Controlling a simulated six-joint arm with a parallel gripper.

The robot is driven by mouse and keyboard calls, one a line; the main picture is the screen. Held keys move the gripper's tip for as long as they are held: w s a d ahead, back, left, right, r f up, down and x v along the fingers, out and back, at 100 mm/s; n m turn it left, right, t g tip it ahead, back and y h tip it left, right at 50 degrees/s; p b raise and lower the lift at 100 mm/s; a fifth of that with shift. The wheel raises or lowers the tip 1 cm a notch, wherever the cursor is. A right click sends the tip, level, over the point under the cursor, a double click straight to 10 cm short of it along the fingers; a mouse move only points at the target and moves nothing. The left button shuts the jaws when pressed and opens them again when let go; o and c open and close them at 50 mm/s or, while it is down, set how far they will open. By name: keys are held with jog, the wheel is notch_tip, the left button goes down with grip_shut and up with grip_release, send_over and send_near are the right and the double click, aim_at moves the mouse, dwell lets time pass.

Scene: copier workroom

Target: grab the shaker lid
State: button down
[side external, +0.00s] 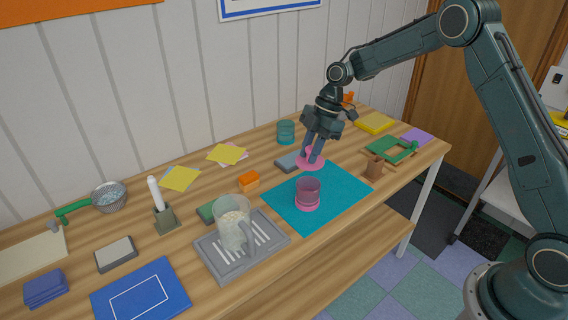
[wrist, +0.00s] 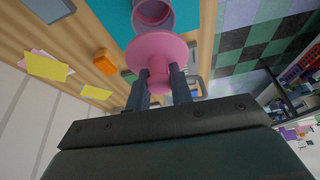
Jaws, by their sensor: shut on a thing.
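The shaker lid is a pink disc (side external: 311,163) with a knob, held in the side external view above the back edge of the teal mat. My gripper (side external: 313,154) is shut on it. In the wrist view the pink lid (wrist: 157,52) sits between the two dark fingers of my gripper (wrist: 161,84), which pinch its knob. The shaker cup (side external: 308,194), pink and see-through, stands upright on the teal mat (side external: 345,200), apart from the lid. Its open rim (wrist: 153,14) shows just beyond the lid in the wrist view.
A grey tray (side external: 278,243) with a clear jug (side external: 233,228) stands left of the mat. A grey block (side external: 286,163) lies close behind the lid. A teal cup (side external: 286,132), an orange block (side external: 249,181) and a brown holder (side external: 373,167) stand around the mat. The mat's front is clear.

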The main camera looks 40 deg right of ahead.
aim_at(311, 148)
notch_tip(311, 148, up, 12)
dwell(0.4)
jog(key=shift+r, duration=0.1)
dwell(0.3)
